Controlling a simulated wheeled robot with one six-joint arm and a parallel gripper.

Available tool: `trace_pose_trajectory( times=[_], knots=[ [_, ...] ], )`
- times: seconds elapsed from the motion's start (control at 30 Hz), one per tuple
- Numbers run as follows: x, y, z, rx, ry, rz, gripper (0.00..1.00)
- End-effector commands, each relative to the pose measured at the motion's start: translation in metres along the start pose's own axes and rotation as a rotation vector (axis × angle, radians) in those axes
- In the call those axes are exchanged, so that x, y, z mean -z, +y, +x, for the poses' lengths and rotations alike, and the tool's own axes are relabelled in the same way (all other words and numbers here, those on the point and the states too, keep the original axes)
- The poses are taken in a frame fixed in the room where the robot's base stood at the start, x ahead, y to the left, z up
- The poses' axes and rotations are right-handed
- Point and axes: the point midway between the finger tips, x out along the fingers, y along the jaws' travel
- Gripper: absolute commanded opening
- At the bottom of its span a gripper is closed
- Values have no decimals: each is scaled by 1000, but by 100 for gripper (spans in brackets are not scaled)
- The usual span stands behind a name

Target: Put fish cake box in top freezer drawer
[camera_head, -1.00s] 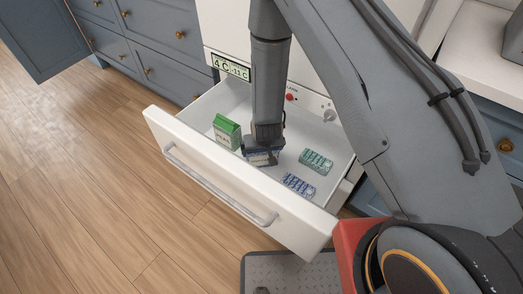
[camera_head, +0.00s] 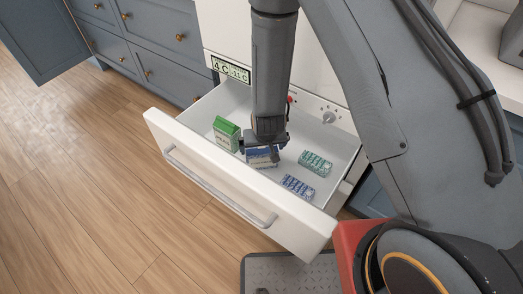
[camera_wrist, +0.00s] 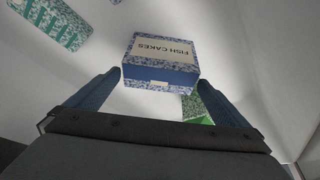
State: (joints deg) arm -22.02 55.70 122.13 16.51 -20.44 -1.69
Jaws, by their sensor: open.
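The fish cake box (camera_wrist: 160,62), blue with a speckled white-and-blue top lettered FISH CAKES, stands inside the open white freezer drawer (camera_head: 222,180). It also shows in the head view (camera_head: 262,157), partly hidden by my gripper. My gripper (camera_wrist: 160,82) is open. Its two fingers lie to either side of the near end of the box, with visible gaps. In the head view my gripper (camera_head: 264,145) is down in the drawer, right above and behind the box.
A green-and-white carton (camera_head: 226,133) stands left of the box in the drawer. Wooden floor lies in front.

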Motion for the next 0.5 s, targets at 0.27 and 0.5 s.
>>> trace_pose_trajectory(
  times=[0.27,0.5],
  knots=[
    [1,0,-42,0,1,0,100],
    [0,0,-51,0,-1,0,100]
  ],
)
